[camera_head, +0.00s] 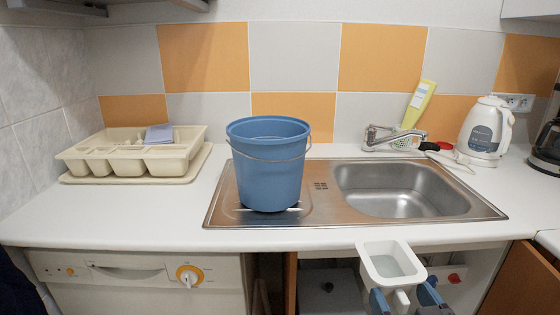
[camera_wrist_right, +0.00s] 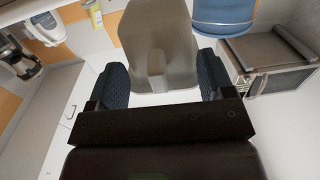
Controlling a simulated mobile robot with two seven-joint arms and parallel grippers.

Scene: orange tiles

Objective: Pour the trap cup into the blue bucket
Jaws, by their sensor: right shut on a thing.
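The trap cup (camera_head: 377,249) is a white rectangular cup with a pale grey inside. It is upright in front of the counter edge, below the sink; I cannot tell for sure what is in it. My right gripper (camera_head: 404,300) is shut on its handle, with one blue finger on each side. In the right wrist view the cup (camera_wrist_right: 158,38) stands beyond the fingers (camera_wrist_right: 162,85). The blue bucket (camera_head: 268,165) stands upright on the sink's drainboard, left of the cup and apart from it. My left gripper is out of view.
The steel sink (camera_head: 400,190) is right of the bucket, with a faucet (camera_head: 385,137) behind. A cream cutlery tray (camera_head: 130,155) lies left. A white kettle (camera_head: 485,130) and coffee maker (camera_head: 548,140) stand right. The front-left counter (camera_head: 130,220) is clear.

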